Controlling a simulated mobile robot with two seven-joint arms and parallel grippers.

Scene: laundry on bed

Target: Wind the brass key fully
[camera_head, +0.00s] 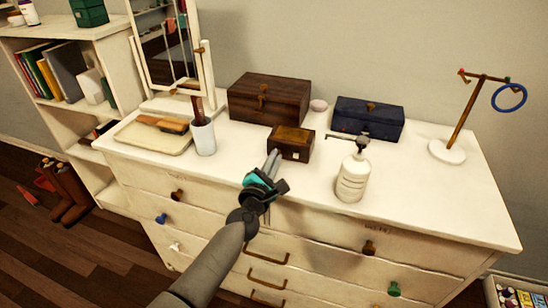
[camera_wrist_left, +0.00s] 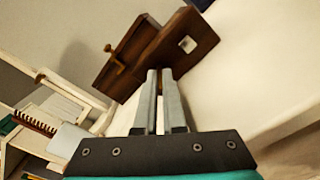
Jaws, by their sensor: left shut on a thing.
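A small brown wooden box (camera_head: 292,135) with a pale square on its front stands near the front of the dresser top. It also shows in the left wrist view (camera_wrist_left: 196,35), straight ahead of the fingers. My left gripper (camera_head: 272,160) is at the front of this box, toward its left end. In the left wrist view its two fingers (camera_wrist_left: 160,75) are nearly together at the tips, against the box face. The brass key is hidden between the fingertips. My right gripper is not in view.
The white dresser (camera_head: 450,215) holds a white pump bottle (camera_head: 353,178) right of the box. A white cup (camera_head: 203,138) and tray (camera_head: 145,137) stand left. Behind are a larger wooden box (camera_head: 265,98) and blue box (camera_head: 370,120). A hook stand (camera_head: 460,125) is far right.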

